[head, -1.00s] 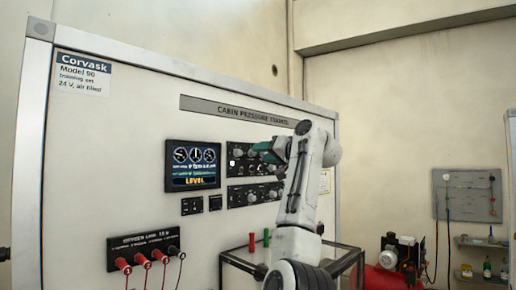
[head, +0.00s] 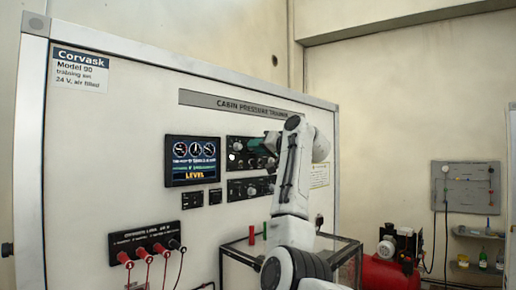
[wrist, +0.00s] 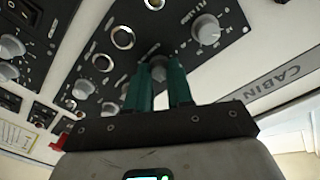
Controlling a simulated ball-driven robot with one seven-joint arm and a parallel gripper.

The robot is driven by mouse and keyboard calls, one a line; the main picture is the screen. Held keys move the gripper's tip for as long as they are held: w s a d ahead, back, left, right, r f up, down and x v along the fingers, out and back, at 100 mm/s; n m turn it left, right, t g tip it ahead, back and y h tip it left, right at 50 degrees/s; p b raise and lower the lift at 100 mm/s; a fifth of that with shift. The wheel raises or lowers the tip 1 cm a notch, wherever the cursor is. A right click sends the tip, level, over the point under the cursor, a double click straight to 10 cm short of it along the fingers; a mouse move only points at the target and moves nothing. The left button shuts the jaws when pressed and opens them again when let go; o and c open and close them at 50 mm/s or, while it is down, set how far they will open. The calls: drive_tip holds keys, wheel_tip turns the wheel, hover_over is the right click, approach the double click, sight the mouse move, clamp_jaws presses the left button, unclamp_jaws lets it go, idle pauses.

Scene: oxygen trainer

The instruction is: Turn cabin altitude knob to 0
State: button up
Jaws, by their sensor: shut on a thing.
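The cabin pressure trainer's upper black control panel (head: 246,162) carries several round knobs. My gripper (head: 264,143) is at this panel's upper right part, with my arm hiding part of it. In the wrist view my gripper's two green fingers (wrist: 160,80) are shut on a grey knob (wrist: 158,67), one finger on each side. Its pointer and label are too small or hidden to read, so I cannot tell its setting. Another large grey knob with a printed scale (wrist: 206,30) shows to the right in the wrist view.
A display screen (head: 192,161) reads LEVEL, left of the panels. A second black panel (head: 250,188) lies below. Red and black plugs (head: 147,251) sit at lower left. A glass-sided stand (head: 240,247) with red and green handles stands below my arm. A red compressor (head: 385,270) is at right.

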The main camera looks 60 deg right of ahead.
clamp_jaws()
drive_tip(key=shift+f+n+y+b, duration=0.1)
drive_tip(key=shift+n+y+b, duration=0.35)
drive_tip(key=shift+n, duration=8.55)
drive_tip(key=shift+n+t, duration=0.3)
